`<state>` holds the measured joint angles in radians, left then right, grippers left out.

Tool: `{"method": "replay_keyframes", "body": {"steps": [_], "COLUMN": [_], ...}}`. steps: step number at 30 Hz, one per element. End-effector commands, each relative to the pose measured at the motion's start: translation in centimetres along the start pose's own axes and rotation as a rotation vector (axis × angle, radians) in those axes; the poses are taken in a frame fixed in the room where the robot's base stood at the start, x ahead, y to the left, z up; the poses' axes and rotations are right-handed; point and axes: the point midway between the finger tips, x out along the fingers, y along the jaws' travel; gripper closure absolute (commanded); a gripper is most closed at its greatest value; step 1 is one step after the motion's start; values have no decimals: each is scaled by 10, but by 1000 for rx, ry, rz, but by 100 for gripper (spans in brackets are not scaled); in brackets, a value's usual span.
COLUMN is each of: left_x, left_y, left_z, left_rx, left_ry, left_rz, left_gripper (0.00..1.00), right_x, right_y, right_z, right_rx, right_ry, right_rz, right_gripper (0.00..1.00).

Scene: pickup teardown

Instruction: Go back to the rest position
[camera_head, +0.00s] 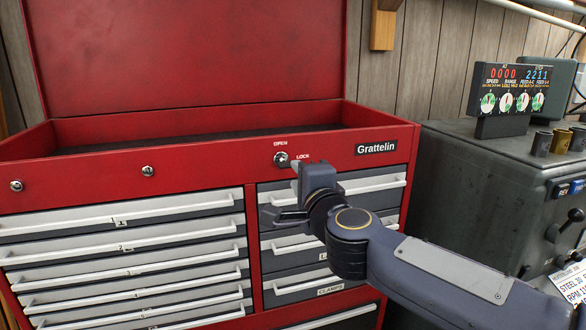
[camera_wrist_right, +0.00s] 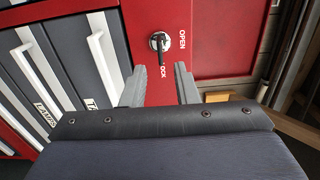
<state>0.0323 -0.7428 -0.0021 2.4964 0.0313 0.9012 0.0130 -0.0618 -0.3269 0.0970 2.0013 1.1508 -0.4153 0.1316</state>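The red tool chest (camera_head: 230,150) stands ahead with its top lid raised. Its key lock (camera_head: 281,158) sits on the front panel between the OPEN and LOCK labels; it also shows in the right wrist view (camera_wrist_right: 160,42) with a dark key or lever in it. My right gripper (camera_head: 297,172) is in front of the chest, just below and right of the lock. In the right wrist view its two fingers (camera_wrist_right: 160,88) are spread apart with nothing between them, and the lock lies beyond their tips. My left gripper is not in view.
Closed drawers with pale handles (camera_head: 120,220) fill the chest's front. A grey machine (camera_head: 480,190) with a digital readout (camera_head: 510,90) stands close on the right, beside my right arm. A wood-panelled wall (camera_head: 430,60) is behind.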

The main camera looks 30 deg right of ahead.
Motion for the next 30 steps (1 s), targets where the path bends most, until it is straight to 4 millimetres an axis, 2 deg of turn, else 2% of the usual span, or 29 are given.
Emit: {"method": "replay_keyframes", "body": {"steps": [4, 19, 23, 26, 29, 30], "left_x": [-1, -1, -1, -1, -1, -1], "left_y": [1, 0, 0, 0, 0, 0], "left_z": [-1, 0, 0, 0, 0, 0], "left_rx": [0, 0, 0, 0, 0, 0], "left_ry": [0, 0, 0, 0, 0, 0], "left_rz": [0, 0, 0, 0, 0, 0], "left_gripper": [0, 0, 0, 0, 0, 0], "right_x": [-9, -9, -17, -38, -77, -95], "right_y": [0, 1, 5, 25, 73, 97], "right_z": [0, 0, 11, 36, 64, 72], "right_rx": [-2, -4, -78, -248, -496, -593], "right_ry": [0, -2, -76, -239, -470, -564], "right_rz": [0, 0, -7, -3, 56, 96], "right_gripper": [73, 73, 73, 73, 73, 73]}}
